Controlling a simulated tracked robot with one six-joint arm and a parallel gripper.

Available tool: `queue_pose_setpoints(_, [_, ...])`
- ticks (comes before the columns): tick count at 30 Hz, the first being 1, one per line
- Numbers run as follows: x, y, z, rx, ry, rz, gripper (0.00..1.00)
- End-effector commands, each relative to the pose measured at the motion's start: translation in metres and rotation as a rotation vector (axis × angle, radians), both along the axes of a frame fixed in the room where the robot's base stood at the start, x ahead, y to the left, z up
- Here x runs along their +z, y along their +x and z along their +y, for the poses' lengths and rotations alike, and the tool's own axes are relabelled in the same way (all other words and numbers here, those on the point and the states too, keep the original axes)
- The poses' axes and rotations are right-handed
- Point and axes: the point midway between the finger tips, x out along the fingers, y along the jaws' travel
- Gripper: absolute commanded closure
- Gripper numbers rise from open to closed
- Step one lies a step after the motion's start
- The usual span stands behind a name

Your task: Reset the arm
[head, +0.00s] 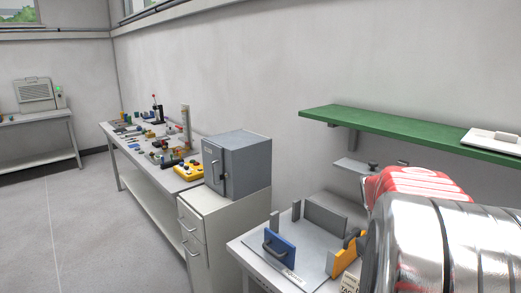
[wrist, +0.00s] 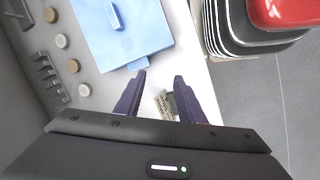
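My gripper (wrist: 160,77) shows in the wrist view with two dark purple fingers. The fingertips stand apart, with nothing held between them. A small printed tag (wrist: 164,105) shows in the gap, partly covered by the right finger. A light blue panel or box (wrist: 122,35) with a raised handle lies beyond the left fingertip. Whether the fingertip touches it, I cannot tell. My gripper does not show in the head view, where large shiny metal and red parts cover the lower right.
A grey box (head: 237,165) sits on a drawer cabinet. A cluttered workbench (head: 125,150) runs behind it. The floor (head: 60,215) at left is clear.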

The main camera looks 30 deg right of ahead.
Motion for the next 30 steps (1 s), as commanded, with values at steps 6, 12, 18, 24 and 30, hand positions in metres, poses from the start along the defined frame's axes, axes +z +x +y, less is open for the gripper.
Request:
queue_pose_setpoints(6, [0.005, 0.036, 0.070, -0.046, -0.039, -0.156, 0.64])
queue_pose_setpoints(12, [0.010, 0.058, 0.135, -0.058, -0.042, -0.288, 0.64])
queue_pose_setpoints(18, [0.015, 0.070, 0.198, -0.035, -0.023, -0.407, 0.64])
queue_pose_setpoints(24, [0.020, 0.070, 0.259, 0.030, 0.015, -0.509, 0.64])
queue_pose_setpoints(30, [0.025, 0.061, 0.314, 0.152, 0.059, -0.589, 0.64])
